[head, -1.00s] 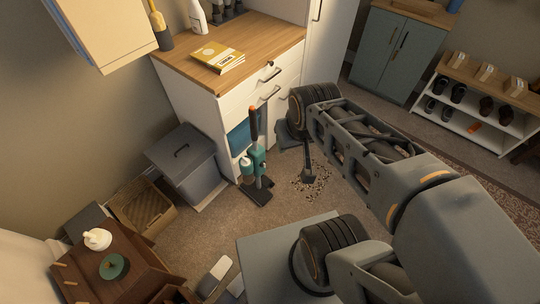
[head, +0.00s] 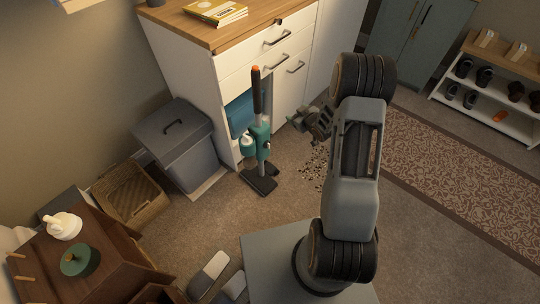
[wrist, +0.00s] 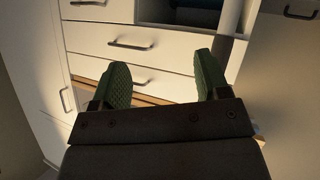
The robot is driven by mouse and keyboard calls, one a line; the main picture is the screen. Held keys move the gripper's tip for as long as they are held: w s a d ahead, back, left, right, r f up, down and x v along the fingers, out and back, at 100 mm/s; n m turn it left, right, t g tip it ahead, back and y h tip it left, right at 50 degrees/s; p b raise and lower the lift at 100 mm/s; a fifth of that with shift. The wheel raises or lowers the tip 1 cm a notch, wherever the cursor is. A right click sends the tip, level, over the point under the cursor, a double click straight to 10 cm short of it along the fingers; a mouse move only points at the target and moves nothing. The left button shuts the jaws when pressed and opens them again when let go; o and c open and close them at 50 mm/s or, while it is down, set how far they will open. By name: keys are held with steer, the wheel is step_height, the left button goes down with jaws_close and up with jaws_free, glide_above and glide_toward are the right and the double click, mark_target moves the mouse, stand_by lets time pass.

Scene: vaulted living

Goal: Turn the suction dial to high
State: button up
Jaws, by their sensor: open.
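A teal and dark grey upright vacuum (head: 262,142) with an orange-tipped handle stands on the carpet in front of the white cabinet. Its suction dial is too small to tell in the head view. My gripper (head: 300,120) is just right of the vacuum, apart from it, at about the height of its teal body. In the wrist view my gripper (wrist: 164,82) shows two green textured fingers spread apart with nothing between them.
The white cabinet (head: 220,75) with drawers stands behind the vacuum. A grey lidded bin (head: 178,145) is to its left, with a wicker basket (head: 130,195) beyond. Dark crumbs lie on the carpet (head: 312,172) right of the vacuum. A shoe rack (head: 490,100) is far right.

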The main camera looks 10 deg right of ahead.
step_height(320, 180, down, 15)
steer(key=s+a+t+y+b, duration=0.1)
steer(key=s+y+b, duration=0.2)
steer(key=y+b, duration=0.15)
steer(key=t+y+b, duration=0.2)
steer(key=b, duration=0.2)
glide_toward(268, 145)
steer(key=f+b+x, duration=0.1)
steer(key=b+x, duration=0.1)
steer(key=x, duration=0.7)
steer(key=shift+b, duration=0.3)
steer(key=shift+w+d, duration=0.1)
steer(key=shift+d, duration=0.05)
steer(key=c, duration=0.9)
steer(key=shift+c, duration=0.2)
